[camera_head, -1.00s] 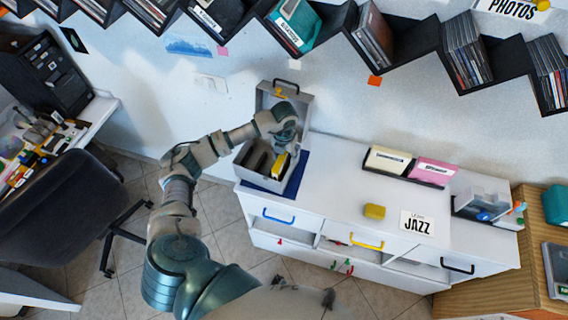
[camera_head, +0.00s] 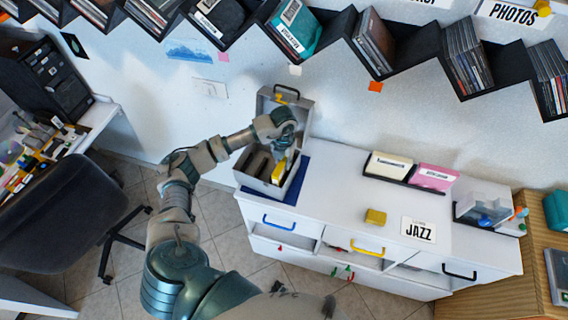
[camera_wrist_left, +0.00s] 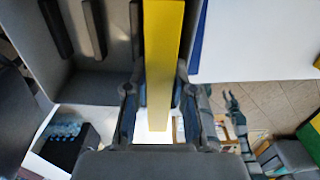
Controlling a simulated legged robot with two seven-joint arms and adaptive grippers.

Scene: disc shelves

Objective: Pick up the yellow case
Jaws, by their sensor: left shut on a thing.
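The yellow case (camera_wrist_left: 163,62) is a flat, narrow slab standing on edge between the two fingers of my left gripper (camera_wrist_left: 160,112) in the wrist view. The fingers press on its two sides. In the head view the yellow case (camera_head: 279,172) shows in the open grey box (camera_head: 250,184), below my left gripper (camera_head: 283,144). I cannot tell whether it still touches the box floor. My right gripper is not seen clearly in either view.
Dark slabs (camera_head: 257,163) stand in the box beside the case. The box's lid (camera_head: 293,105) is up against the wall side. A blue mat (camera_head: 296,184) lies under the box on the white cabinet (camera_head: 340,195). A yellow block (camera_head: 375,216) and a JAZZ sign (camera_head: 418,230) are to the right.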

